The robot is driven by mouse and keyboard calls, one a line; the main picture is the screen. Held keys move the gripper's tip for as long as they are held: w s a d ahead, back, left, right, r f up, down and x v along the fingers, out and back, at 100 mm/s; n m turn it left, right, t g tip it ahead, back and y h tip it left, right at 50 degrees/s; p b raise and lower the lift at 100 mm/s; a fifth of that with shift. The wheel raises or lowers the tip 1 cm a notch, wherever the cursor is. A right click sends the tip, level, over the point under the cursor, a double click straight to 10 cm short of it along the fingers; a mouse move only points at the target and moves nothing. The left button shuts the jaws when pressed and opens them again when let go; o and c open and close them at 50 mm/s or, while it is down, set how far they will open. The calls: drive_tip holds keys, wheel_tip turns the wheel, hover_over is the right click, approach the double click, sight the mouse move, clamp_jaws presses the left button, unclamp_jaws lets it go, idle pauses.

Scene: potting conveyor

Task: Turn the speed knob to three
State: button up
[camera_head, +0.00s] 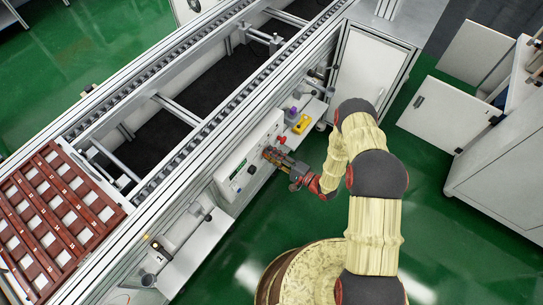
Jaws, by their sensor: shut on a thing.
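My gripper (272,154) reaches left from the arm to the front of the white control panel (231,185) on the conveyor's side. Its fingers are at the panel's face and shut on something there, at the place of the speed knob. The knob itself is hidden by the fingers, so its setting cannot be read. A small dark display with green on it (237,171) sits on the panel to the left of the gripper. A small red part shows at the panel near the fingertips.
The conveyor (190,125) runs diagonally behind the panel, with a brown-red slotted tray (50,215) at its lower left. A white cabinet (368,68) stands behind my arm. Green floor lies open below.

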drive_tip(key=o, duration=1.1)
drive_tip(key=shift+o, duration=0.2)
drive_tip(key=shift+d, duration=0.15)
drive_tip(key=v, duration=1.1)
drive_tip(key=shift+s+d, duration=0.25)
drive_tip(key=shift+s, duration=0.05)
